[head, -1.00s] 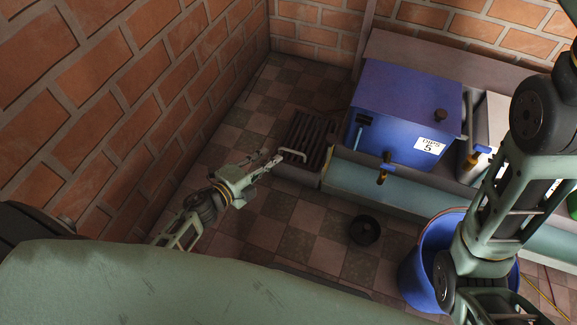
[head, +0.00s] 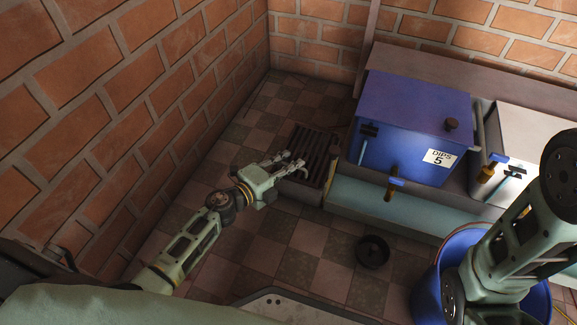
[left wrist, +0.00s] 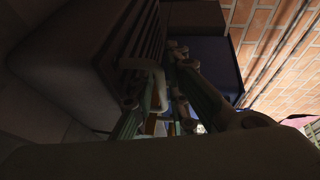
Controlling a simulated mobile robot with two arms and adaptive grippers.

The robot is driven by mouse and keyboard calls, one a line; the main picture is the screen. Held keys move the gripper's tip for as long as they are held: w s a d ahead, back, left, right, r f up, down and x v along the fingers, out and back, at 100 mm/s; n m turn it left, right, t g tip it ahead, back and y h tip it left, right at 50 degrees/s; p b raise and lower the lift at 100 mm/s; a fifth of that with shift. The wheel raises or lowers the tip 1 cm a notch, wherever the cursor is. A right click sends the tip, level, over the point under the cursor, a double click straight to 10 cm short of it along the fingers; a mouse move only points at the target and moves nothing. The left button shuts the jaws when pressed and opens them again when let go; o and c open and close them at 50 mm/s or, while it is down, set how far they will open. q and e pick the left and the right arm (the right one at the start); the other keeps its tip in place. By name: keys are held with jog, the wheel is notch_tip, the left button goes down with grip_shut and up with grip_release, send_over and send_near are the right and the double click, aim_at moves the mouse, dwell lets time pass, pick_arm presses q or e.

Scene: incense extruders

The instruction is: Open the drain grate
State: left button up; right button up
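The drain grate (head: 318,146) is a dark slatted panel on a low block by the brick wall, left of the blue box. It lies flat and closed in the head view. In the left wrist view the slats (left wrist: 146,40) show at the top, with a pale bar handle (left wrist: 158,88) at their near edge. My left gripper (head: 291,161) is at the grate's near edge, over the handle. In the left wrist view its fingers (left wrist: 162,100) look apart, with the handle between them; contact is too dark to tell. My right arm shows at the right, its gripper out of view.
A blue box marked "DIPS 5" (head: 415,120) with taps stands right of the grate on a trough (head: 385,200). A small black bowl (head: 373,252) lies on the tiled floor, and a blue bucket (head: 425,290) stands at lower right. Brick walls close the left and back.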

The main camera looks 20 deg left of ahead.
pick_arm(q)
grip_shut()
dwell(0.4)
